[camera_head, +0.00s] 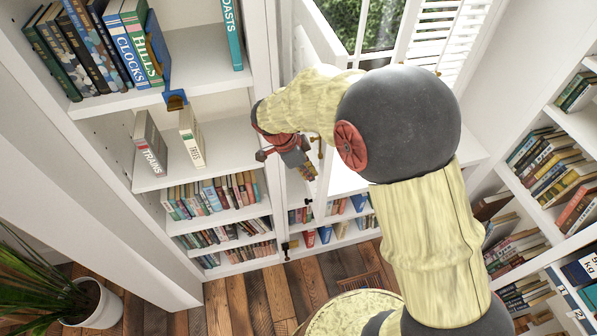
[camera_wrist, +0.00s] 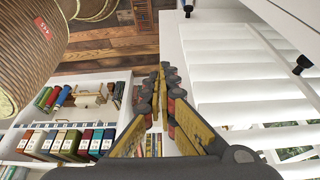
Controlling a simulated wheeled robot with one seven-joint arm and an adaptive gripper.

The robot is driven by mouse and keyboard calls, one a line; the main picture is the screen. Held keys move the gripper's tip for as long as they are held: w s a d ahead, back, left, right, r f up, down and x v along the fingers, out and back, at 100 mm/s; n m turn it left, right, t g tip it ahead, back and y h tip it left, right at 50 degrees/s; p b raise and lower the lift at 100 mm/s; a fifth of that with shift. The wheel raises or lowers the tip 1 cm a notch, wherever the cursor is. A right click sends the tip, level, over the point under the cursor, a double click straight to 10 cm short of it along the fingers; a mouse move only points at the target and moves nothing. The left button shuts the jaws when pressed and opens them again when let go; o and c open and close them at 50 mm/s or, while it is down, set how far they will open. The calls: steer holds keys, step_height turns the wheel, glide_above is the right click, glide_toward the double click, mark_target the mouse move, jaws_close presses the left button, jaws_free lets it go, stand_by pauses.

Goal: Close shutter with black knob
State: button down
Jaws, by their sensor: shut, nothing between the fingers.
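A white louvered shutter (camera_head: 445,35) stands at the window at the upper right of the head view. In the wrist view, white shutter slats (camera_wrist: 240,85) fill the right side, close beside my gripper. A black knob (camera_wrist: 303,65) stands out at the right edge of the wrist view. A second black knob (camera_wrist: 188,8) shows at the top; I cannot tell which panel it sits on. My gripper (camera_head: 309,172) is in front of the white frame left of the window. In the wrist view its fingers (camera_wrist: 166,72) are shut and empty, apart from both knobs.
A white bookcase (camera_head: 225,215) stands on the left, and more bookshelves (camera_head: 560,145) stand on the right. Upright books (camera_head: 150,143) are on the left shelves. A potted plant (camera_head: 98,305) stands at the lower left on the plank floor (camera_head: 240,305).

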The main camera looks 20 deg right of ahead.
steer(key=shift+d, duration=0.5)
